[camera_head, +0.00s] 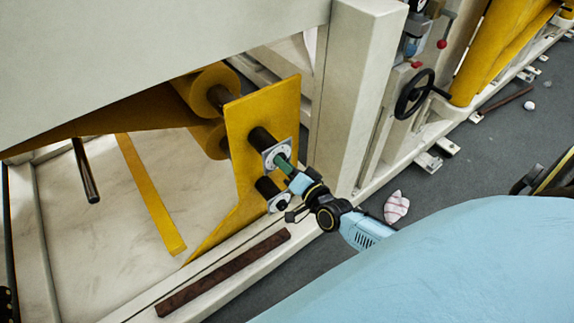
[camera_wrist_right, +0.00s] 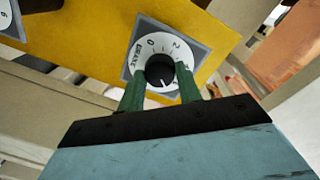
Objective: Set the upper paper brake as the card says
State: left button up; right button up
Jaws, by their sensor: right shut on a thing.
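The upper paper brake is a white numbered dial (camera_head: 271,155) on a grey square plate, fixed to a yellow panel. A white mark on the knob points toward my gripper; the scale there is hidden. My right gripper (camera_head: 286,166) also shows at the dial in the head view. My left gripper and the card are not in view.
A second, lower dial (camera_head: 281,203) sits just below on the yellow panel (camera_head: 240,125). A black handwheel (camera_head: 414,94) is on the frame to the right. A crumpled striped cloth (camera_head: 396,207) lies on the grey floor. A dark brown bar (camera_head: 222,273) lies along the frame.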

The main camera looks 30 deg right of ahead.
jog(key=shift+m, duration=1)
jog(key=o, duration=1)
